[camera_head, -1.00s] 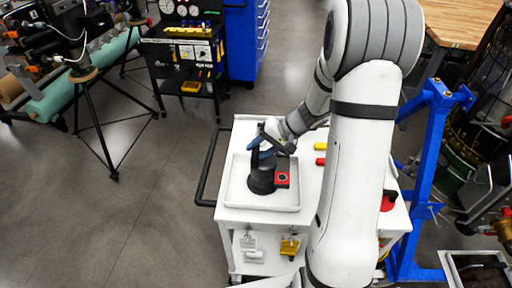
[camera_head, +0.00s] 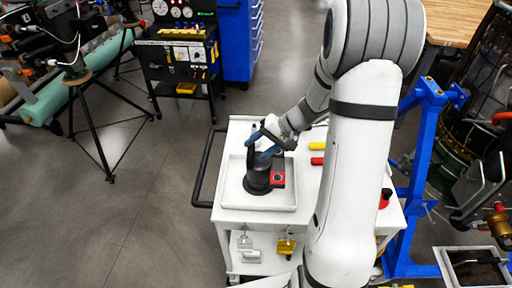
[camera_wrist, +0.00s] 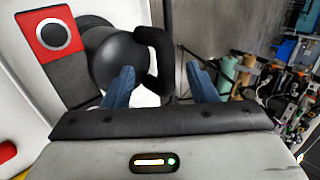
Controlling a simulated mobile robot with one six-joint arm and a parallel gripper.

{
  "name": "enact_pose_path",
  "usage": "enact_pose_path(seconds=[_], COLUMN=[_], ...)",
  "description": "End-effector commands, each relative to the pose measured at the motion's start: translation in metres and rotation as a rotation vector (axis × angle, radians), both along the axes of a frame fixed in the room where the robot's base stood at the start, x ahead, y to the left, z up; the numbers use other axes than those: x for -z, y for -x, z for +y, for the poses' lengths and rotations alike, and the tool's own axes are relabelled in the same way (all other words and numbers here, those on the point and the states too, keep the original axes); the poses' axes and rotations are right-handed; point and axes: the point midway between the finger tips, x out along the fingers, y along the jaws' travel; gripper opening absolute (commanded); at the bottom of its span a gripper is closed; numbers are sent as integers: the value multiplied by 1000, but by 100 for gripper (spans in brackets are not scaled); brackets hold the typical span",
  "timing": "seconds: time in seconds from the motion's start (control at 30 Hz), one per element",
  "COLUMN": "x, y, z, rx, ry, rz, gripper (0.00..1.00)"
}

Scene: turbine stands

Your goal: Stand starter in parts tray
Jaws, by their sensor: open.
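The starter (camera_head: 257,180) is a black cylinder with a red block (camera_head: 278,179) on its side. It stands upright in the white parts tray (camera_head: 230,195) on top of a white cart. My gripper (camera_head: 260,144) is just above the starter's top. In the wrist view my gripper (camera_wrist: 160,72) has its two blue fingers spread apart. A curved black part of the starter (camera_wrist: 158,58) shows between and beyond the fingers. The red block with its round grey face (camera_wrist: 48,36) is at upper left. Whether a finger touches the starter cannot be told.
The cart (camera_head: 240,221) has a black handle (camera_head: 205,165) on its left. A yellow piece (camera_head: 318,146) and a red piece (camera_head: 317,161) lie right of the tray. A blue stand (camera_head: 418,170) is beside the cart.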

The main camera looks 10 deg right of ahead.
Motion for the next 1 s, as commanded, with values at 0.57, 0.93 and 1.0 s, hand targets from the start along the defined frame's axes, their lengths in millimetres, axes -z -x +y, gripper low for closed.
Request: enact_pose_path(seconds=[0.57,0.93,1.0], x=[-35,-37,-37], y=[9,10,10], z=[-30,-32,-32], rx=[2,1,1], ry=[0,-1,-1], rz=[-2,-1,-1], gripper=[52,52,52])
